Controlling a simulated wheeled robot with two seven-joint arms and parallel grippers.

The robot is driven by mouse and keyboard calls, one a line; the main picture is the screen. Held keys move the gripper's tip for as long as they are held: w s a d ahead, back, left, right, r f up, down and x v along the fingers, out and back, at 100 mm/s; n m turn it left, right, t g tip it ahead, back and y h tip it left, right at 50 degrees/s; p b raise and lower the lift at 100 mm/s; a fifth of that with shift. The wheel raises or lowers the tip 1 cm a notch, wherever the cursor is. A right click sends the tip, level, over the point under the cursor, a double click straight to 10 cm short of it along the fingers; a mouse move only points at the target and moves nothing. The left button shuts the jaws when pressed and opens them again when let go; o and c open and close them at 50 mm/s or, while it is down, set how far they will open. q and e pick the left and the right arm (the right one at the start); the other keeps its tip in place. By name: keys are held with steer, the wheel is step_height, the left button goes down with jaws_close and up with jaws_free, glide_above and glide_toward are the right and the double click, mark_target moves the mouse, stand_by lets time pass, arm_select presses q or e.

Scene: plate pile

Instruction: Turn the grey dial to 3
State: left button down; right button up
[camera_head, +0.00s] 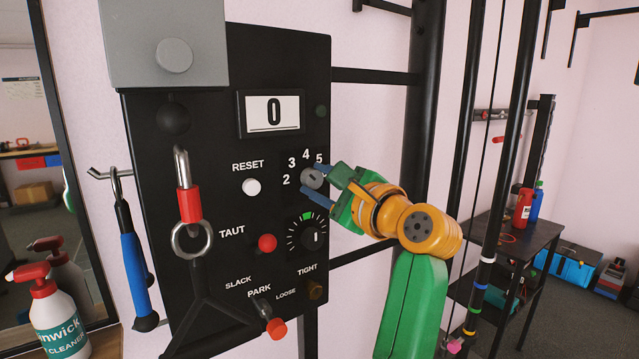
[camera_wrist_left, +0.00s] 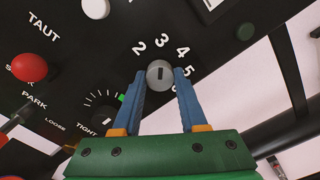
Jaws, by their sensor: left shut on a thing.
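The small round grey dial (camera_head: 312,178) is on the black panel, with the white numbers 2, 3, 4 and 5 arced around it. It also shows in the left wrist view (camera_wrist_left: 159,75), where its short dark mark stands nearly upright, roughly in line with the 3. My left gripper (camera_head: 318,183) has its blue fingers on either side of the dial and is shut on it. In the left wrist view the two fingertips (camera_wrist_left: 160,84) flank the dial. My right gripper is not in view.
A dark upright post (camera_head: 423,110) stands right.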

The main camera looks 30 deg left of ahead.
arm_select(q)
steer(key=shift+c, duration=2.2)
jaws_free()
steer(key=b+v, duration=0.2)
steer(key=v, duration=0.5)
steer(key=shift+a, duration=0.1)
